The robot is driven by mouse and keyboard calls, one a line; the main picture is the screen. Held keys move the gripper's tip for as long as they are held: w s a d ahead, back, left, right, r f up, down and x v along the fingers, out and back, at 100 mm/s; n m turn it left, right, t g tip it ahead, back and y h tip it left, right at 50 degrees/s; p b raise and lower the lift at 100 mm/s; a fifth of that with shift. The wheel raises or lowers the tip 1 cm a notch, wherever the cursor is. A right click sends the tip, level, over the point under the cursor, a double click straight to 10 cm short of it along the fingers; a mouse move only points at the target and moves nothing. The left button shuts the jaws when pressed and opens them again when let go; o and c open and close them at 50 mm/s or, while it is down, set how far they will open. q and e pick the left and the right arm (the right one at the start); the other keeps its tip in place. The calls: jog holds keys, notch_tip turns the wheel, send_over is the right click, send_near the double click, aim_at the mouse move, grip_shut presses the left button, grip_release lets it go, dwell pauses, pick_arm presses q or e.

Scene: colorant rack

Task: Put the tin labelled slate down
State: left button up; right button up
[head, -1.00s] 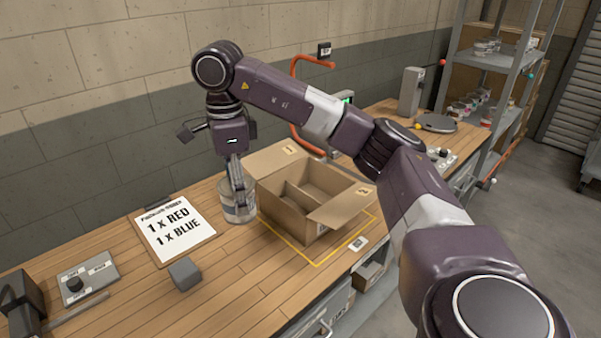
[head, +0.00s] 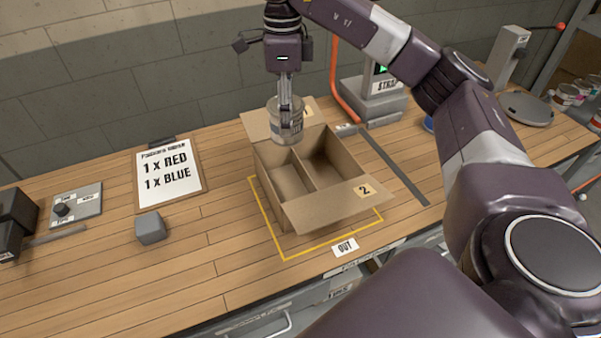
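My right gripper (head: 287,101), on the arm that comes in from the right, points straight down with its fingers at a grey metal tin (head: 286,126). It appears shut on the tin's near wall and rim. The tin is upright and, in the picture, overlaps the back left of the open cardboard box (head: 323,215). I cannot tell its exact height over the box. Its label is too small to read. The box has a divider and two compartments, and the visible parts of both look empty. My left gripper is not in view.
A clipboard (head: 168,174) reads 1 x RED, 1 x BLUE. A grey block (head: 150,228) and a switch panel (head: 76,204) lie left of the box. A yellow outline (head: 284,247) surrounds the box. The bench left of the box has free room.

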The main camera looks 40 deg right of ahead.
jog(key=f, duration=0.2)
jog(key=a+f+b, duration=0.1)
jog(key=f, duration=0.2)
jog(key=shift+f, duration=0.15)
jog(key=f+p, duration=0.1)
jog(key=f, duration=0.3)
jog(key=f+p, duration=0.1)
jog(key=f, duration=0.9)
jog(key=shift+d+f+p, duration=0.25)
jog(key=shift+p, duration=0.15)
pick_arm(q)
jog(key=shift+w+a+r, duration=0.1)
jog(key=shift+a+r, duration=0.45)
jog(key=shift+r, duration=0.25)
pick_arm(e)
jog(key=shift+f, duration=0.1)
jog(key=o, duration=1.4)
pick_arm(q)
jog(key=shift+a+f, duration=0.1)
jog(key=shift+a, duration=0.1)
